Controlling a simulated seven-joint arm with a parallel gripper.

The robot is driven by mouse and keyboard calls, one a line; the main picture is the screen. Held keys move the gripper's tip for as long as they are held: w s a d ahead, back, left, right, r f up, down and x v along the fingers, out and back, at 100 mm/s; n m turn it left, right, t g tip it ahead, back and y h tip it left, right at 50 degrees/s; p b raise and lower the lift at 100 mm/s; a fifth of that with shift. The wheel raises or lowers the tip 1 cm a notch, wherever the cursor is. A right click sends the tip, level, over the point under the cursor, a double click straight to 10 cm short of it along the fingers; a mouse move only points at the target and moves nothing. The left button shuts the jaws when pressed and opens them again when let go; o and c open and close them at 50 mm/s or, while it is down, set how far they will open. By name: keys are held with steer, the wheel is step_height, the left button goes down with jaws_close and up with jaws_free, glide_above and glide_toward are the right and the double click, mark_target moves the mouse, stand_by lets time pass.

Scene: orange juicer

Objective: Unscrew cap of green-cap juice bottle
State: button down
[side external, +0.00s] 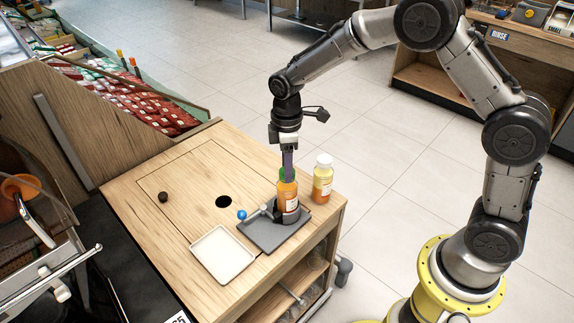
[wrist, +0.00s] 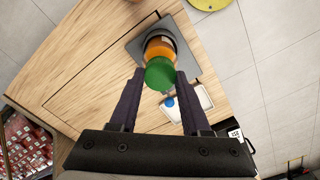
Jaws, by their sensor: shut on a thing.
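The orange juice bottle (side external: 287,196) with a green cap (side external: 282,174) stands upright in a dark holder on a grey plate (side external: 258,240). The holder has a lever with a blue knob (side external: 241,214). My gripper (side external: 288,172) points down over the bottle, its fingers at the cap. In the wrist view, my gripper (wrist: 160,73) has one finger on each side of the green cap (wrist: 160,74) and is shut on it. The bottle body (wrist: 160,48) shows beyond the cap. The fingers partly hide the cap in the side view.
A yellow bottle with a white cap (side external: 322,180) stands close to the right of the held bottle. A white tray (side external: 222,254) lies at the front. The wooden table (side external: 180,225) has a round hole (side external: 224,201) and a small dark ball (side external: 163,197); its left part is mostly clear.

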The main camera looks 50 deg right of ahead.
steer(key=shift+r, duration=0.2)
steer(key=shift+r, duration=0.35)
steer(key=shift+r, duration=0.55)
steer(key=shift+r, duration=2)
